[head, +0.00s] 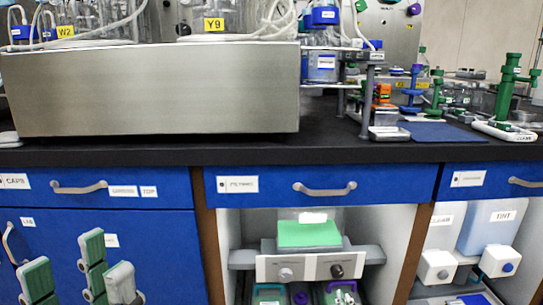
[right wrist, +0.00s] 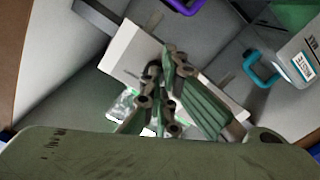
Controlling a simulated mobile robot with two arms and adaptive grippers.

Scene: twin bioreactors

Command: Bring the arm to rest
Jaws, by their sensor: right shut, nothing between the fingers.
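My left gripper (head: 64,268) shows at the lower left of the head view, in front of the blue cabinet doors. Its green-padded fingers stand apart with nothing seen between them. My right gripper (right wrist: 163,65) shows in the right wrist view. Its green fingers come together at the tips and hold nothing. It is in front of a white panel (right wrist: 128,40), and I cannot tell how close they are. I cannot make out the right gripper in the head view. Most of both arms is out of view.
The black bench (head: 240,150) carries a large steel housing (head: 150,92) and, at right, a green stand (head: 507,88). Below, an open bay holds a two-knob device (head: 311,268). The right wrist view shows a teal handle (right wrist: 262,70), purple handle (right wrist: 186,4) and labelled bottle (right wrist: 303,62).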

